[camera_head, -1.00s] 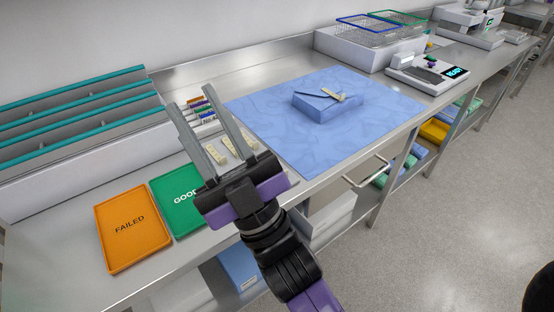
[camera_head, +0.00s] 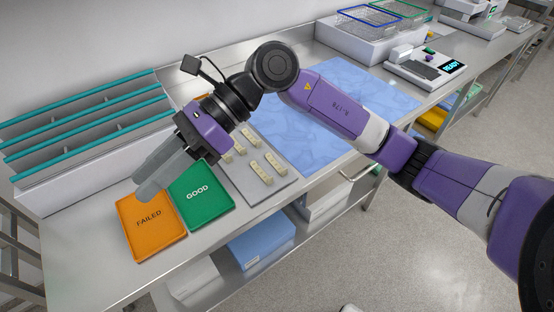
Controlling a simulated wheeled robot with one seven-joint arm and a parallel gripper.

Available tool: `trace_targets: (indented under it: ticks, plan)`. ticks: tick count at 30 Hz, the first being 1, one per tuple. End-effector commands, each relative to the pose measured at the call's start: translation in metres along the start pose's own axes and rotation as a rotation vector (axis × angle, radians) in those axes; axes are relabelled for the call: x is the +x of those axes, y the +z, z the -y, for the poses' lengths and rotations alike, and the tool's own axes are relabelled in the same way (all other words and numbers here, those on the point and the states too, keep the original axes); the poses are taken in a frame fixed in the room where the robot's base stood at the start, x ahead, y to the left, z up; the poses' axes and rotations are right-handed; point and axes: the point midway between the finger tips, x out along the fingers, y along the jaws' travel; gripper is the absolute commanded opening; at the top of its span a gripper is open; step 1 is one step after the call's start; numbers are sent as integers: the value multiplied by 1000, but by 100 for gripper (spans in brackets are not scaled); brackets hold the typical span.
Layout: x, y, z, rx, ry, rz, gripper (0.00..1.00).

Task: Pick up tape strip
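Several small cream tape strips (camera_head: 265,179) lie on a grey tray (camera_head: 257,194) on the steel counter, right of the green GOOD tray. The forearm and wrist partly cover the tray's far end. My gripper (camera_head: 146,188) points down and left, its fingertips over the top edge of the orange FAILED tray, left of the strips. Its two grey fingers overlap in this view, so the gap between them does not show. No tape strip is visible at the fingertips.
The orange FAILED tray (camera_head: 152,226) and green GOOD tray (camera_head: 203,198) lie side by side. A grey rack with teal edges (camera_head: 80,125) stands behind them. A blue wrap sheet (camera_head: 300,140) is partly covered by my arm. A scale (camera_head: 428,68) stands at the back right.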

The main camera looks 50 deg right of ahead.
Motion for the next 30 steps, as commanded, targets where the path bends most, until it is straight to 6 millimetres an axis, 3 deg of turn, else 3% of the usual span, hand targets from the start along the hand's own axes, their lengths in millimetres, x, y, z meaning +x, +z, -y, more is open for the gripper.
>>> trace_targets:
  ticks: [3,6,9,12,17,30]
  plan:
    - [-46,-73,41,-75,-123,-359,31]
    - [-102,-136,67,-115,-187,-667,31]
    - [-156,-181,80,-136,-209,-915,31]
    - [-192,-207,83,-148,-200,-1080,31]
    - [-210,-222,84,-156,-182,-1168,31]
    - [-194,-260,93,-154,-180,-1164,31]
